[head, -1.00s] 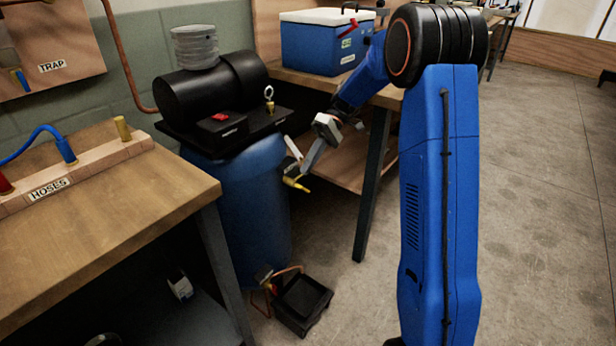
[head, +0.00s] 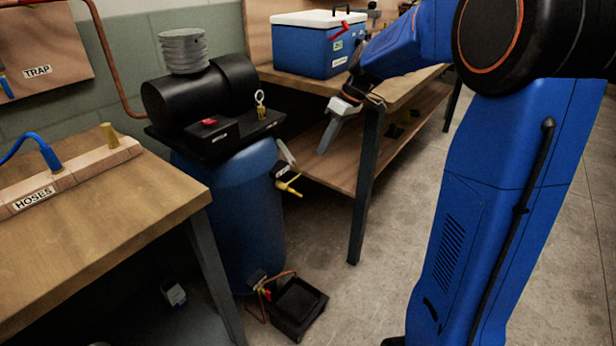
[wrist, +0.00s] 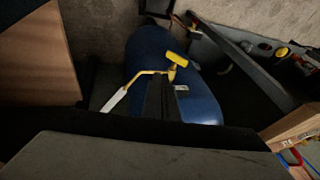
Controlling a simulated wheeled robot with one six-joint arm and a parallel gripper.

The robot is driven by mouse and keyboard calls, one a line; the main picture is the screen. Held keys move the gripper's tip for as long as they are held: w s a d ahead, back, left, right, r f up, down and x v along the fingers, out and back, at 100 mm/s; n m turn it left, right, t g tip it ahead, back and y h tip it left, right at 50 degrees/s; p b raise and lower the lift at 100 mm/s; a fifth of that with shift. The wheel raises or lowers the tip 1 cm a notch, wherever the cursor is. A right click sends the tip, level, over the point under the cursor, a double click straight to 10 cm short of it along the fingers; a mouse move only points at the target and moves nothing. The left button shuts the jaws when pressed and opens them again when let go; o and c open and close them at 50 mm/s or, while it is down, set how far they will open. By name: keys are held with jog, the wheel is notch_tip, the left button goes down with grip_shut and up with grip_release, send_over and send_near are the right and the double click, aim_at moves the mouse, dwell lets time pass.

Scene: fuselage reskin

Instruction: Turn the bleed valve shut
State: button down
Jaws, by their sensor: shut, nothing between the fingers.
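A yellow valve fitting (head: 288,187) with a dark body and a pale lever (head: 286,152) sits on the right side of the blue tank (head: 250,215). I take it for the bleed valve, though no label on it is legible. The wrist view shows its yellow end (wrist: 177,58), a yellow stem and a pale lever (wrist: 114,101) angled down to the left. My gripper (head: 324,148) is shut and empty, to the right of the valve with a visible gap in the head view. In the wrist view its dark fingers (wrist: 161,95) overlap the tank and hide part of the valve.
A workbench with a lower shelf (head: 338,170) and dark leg stands close behind and right of my gripper; a blue cooler (head: 318,48) is on top. The hose bench (head: 110,215) is at left. A black tray (head: 298,305) lies on the floor by the tank.

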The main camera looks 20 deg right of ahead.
aim_at(293, 192)
jog(key=s+a+x, duration=0.1)
jog(key=s+x, duration=0.1)
jog(key=x, duration=1.1)
jog(key=shift+w+d+f+m+g+y, duration=0.1)
jog(key=shift+f+m+g+y, duration=0.1)
jog(key=shift+g+y, duration=0.25)
jog(key=shift+d+f+m+g+y, duration=0.1)
jog(key=shift+f+g+y, duration=0.15)
jog(key=shift+y, duration=0.3)
dwell(0.4)
jog(key=shift+w+d+f+m+g+y, duration=0.15)
jog(key=shift+f+g+y, duration=0.3)
jog(key=shift+y, duration=0.45)
jog(key=shift+d+f+m+g+y, duration=0.15)
jog(key=shift+f+g+y, duration=0.1)
jog(key=shift+g+y, duration=0.55)
jog(key=shift+a, duration=0.1)
jog(key=shift+f, duration=0.25)
dwell(0.4)
